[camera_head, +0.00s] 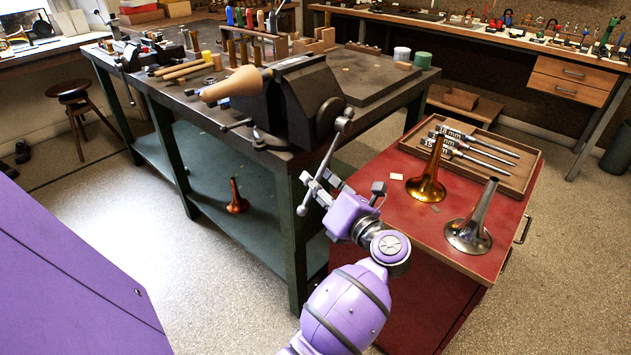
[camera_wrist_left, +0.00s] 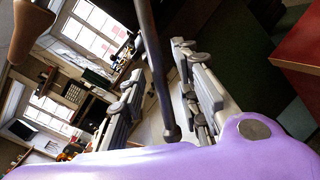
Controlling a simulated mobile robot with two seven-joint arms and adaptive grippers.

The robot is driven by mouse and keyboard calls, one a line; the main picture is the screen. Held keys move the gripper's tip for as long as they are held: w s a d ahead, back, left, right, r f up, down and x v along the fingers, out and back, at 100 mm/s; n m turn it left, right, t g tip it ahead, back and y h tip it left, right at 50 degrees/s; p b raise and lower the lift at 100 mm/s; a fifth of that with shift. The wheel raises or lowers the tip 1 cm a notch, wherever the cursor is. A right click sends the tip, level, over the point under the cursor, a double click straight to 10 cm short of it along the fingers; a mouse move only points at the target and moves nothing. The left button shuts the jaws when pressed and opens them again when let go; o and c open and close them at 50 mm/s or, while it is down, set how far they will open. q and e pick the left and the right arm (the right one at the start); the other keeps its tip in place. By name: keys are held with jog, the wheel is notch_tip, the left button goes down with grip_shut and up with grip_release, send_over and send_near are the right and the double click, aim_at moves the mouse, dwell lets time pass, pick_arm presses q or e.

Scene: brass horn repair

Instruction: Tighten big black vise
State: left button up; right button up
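The big black vise (camera_head: 310,95) is mounted at the front corner of the dark workbench, with a wooden cone (camera_head: 232,88) at its jaws. Its metal handle bar (camera_head: 329,155) hangs down from the screw end, slanting to the lower left. My left gripper (camera_head: 322,187) is at the lower part of this bar. In the left wrist view, the bar (camera_wrist_left: 158,75) runs between the two open fingers (camera_wrist_left: 165,95), and its rounded end shows near the palm. A gap shows between the bar and the left finger; contact with the right finger is unclear. My right gripper is in neither view.
A red cabinet (camera_head: 407,240) stands right of my left arm, carrying a brass bell (camera_head: 428,180), a silver bell (camera_head: 470,225) and a wooden tray (camera_head: 522,178) of tools. The workbench leg (camera_head: 290,235) is close behind the gripper. The floor left of the bench is open around a stool (camera_head: 70,92).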

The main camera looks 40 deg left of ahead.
pick_arm(q)
jog(key=shift+w+a, duration=0.1)
jog(key=shift+a, duration=0.15)
grip_shut()
dwell(0.3)
